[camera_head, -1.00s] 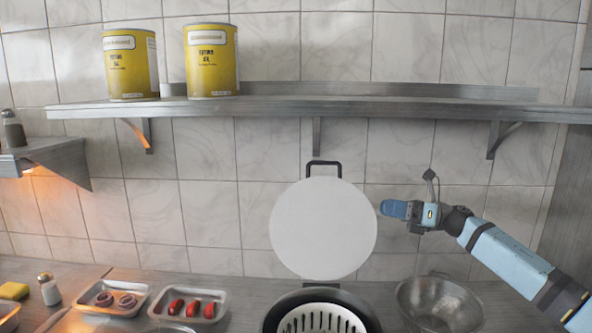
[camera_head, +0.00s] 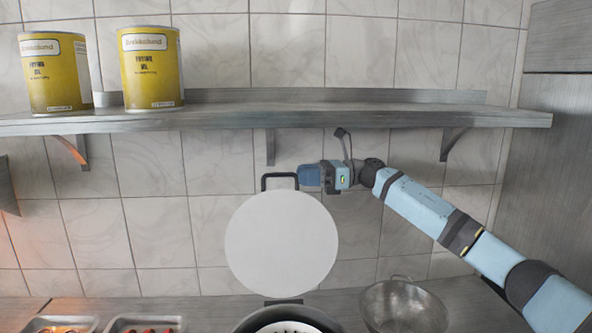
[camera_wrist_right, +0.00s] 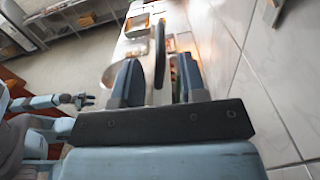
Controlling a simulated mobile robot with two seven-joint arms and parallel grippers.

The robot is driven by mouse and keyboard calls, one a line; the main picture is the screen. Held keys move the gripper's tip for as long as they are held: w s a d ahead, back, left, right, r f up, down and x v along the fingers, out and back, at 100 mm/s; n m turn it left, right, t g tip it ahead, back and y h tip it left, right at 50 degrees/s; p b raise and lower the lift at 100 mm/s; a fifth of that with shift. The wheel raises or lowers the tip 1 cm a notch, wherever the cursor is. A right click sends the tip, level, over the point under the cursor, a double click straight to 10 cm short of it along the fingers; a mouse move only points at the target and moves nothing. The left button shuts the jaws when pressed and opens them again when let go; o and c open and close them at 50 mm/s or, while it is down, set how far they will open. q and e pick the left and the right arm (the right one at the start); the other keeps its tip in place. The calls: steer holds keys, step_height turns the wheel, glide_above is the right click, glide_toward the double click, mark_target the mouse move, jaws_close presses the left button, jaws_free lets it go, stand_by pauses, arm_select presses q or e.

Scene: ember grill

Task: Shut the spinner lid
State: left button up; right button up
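The white round spinner lid (camera_head: 282,243) stands upright, open, behind the dark spinner bowl (camera_head: 290,318) with its white slotted basket.
A metal shelf (camera_head: 330,118) with two yellow cans (camera_head: 152,70) runs above my right gripper. A metal colander (camera_head: 403,308) stands right of the spinner. Food trays (camera_head: 145,324) are at the lower left. The tiled wall is close behind.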

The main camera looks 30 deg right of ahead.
steer(key=shift+x, duration=1.25)
jaws_close()
